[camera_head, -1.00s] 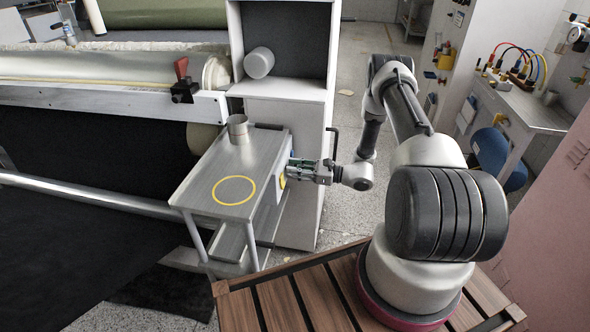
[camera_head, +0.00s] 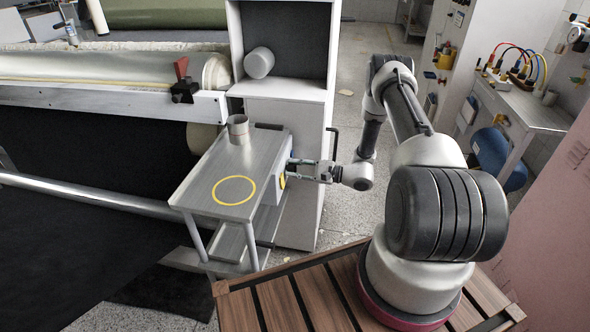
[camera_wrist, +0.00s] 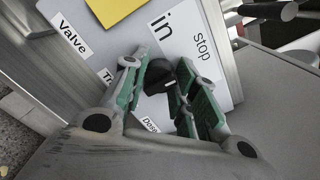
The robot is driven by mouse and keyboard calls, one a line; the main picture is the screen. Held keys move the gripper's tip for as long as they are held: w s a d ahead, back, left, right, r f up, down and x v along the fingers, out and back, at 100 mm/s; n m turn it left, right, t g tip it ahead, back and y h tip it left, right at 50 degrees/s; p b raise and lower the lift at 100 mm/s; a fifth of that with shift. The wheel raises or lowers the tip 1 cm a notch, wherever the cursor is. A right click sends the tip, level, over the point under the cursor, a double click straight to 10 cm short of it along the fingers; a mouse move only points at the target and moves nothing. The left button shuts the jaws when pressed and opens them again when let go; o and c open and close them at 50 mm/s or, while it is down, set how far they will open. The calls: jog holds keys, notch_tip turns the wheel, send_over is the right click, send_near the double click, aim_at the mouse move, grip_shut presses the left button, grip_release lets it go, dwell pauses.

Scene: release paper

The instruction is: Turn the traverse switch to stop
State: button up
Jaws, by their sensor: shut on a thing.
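The traverse switch is a black knob (camera_wrist: 158,76) on a pale panel (camera_wrist: 222,85) in the wrist view. My gripper (camera_wrist: 165,82) has its green-padded fingers on either side of the knob and is shut on it. The word "stop" (camera_wrist: 202,50) is printed to the upper right of the knob, beside a large "in" (camera_wrist: 162,22). Which way the knob points is hard to tell, as the fingers hide part of it. In the head view my gripper (camera_head: 305,170) reaches the side of the metal stand (camera_head: 200,195), where the panel is mostly hidden.
A metal cup (camera_head: 239,130) stands on the metal stand near a yellow ring (camera_head: 233,190). A shelf cabinet (camera_head: 290,90) rises behind it. A black bar handle (camera_head: 333,140) sticks out near my wrist. Labels such as "Valve" (camera_wrist: 73,36) mark the panel.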

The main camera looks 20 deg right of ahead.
dwell(0.5)
jog(key=o, duration=1)
jog(key=shift+d, duration=0.15)
jog(key=v, duration=1.1)
jog(key=shift+s+d+f, duration=0.1)
jog(key=shift+s+d, duration=0.2)
jog(key=shift+s, duration=0.05)
